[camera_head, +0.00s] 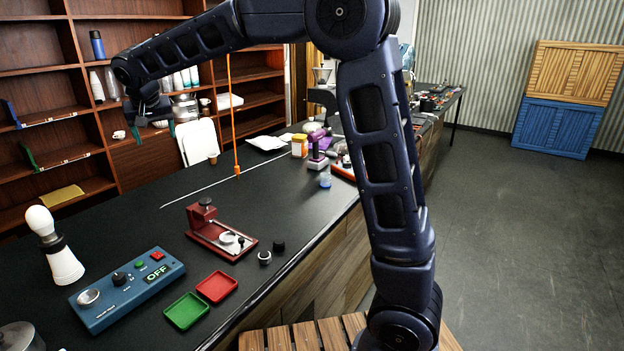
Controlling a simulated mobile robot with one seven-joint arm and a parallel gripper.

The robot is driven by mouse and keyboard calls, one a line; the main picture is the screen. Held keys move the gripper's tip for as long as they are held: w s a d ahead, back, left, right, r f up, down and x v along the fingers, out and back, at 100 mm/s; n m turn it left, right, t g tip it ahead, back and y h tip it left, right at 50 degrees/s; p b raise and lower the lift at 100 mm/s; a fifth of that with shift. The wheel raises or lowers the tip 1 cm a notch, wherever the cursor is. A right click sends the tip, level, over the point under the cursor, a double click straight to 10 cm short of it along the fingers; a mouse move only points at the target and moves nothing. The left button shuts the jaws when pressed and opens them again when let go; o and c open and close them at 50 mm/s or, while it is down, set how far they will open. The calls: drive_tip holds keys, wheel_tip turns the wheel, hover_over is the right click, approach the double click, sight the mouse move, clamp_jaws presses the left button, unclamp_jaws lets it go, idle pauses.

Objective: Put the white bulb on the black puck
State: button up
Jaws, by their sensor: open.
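A white rounded bulb (40,221) sits at the top of an upright stand with a black collar (53,244) and a white flared base (65,267), at the left of the dark counter. A small black puck-like piece (278,246) lies on the counter right of the red press (219,234). My gripper (154,131) is at the upper left, raised above the counter. Its teal fingertips point down and stand apart, with nothing seen between them. It is well away from both the bulb and the black piece in the picture.
A small black-and-white round piece (264,258) lies beside the black one. A blue control box (128,287) reads OFF. Red (217,287) and green (186,311) trays lie near the front edge. The counter's left middle is clear.

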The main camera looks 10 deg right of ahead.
drive_tip(key=s+d+r+m+h, duration=0.1)
drive_tip(key=s+d, duration=0.1)
drive_tip(key=d, duration=1.5)
drive_tip(key=s+d+r+m, duration=0.1)
drive_tip(key=d, duration=1.6)
drive_tip(key=s+d+f+m, duration=0.1)
drive_tip(key=s+d+f, duration=0.4)
drive_tip(key=s+d, duration=0.5)
drive_tip(key=s+d+f, duration=0.6)
drive_tip(key=s+d, duration=0.4)
drive_tip(key=shift+s+m+g, duration=0.15)
drive_tip(key=shift+m+g, duration=0.25)
